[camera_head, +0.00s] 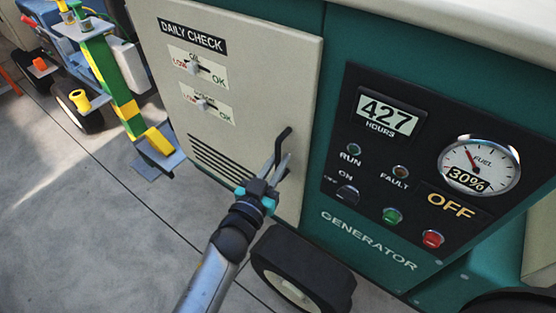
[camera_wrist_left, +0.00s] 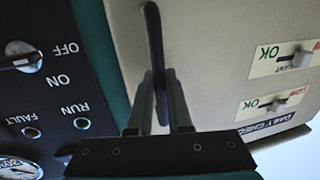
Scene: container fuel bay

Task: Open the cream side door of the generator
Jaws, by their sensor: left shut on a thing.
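The cream side door (camera_head: 240,115) fills the middle of the head view, set in the teal generator (camera_head: 333,110). It carries a "DAILY CHECK" label, two small gauges and dark vent slots. A black bar handle (camera_head: 283,140) stands near its right edge. My left gripper (camera_head: 281,166) is shut on this handle. In the left wrist view, the fingers of the left gripper (camera_wrist_left: 160,95) sit on either side of the black handle (camera_wrist_left: 153,40). I cannot tell whether the door stands slightly off the body. My right gripper is not in view.
The black control panel (camera_head: 420,165), with dials and buttons, is right of the door. A black wheel (camera_head: 300,275) is below. A green and yellow post (camera_head: 110,80) and a blue wheeled unit stand at upper left. The grey floor (camera_head: 70,220) at lower left is clear.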

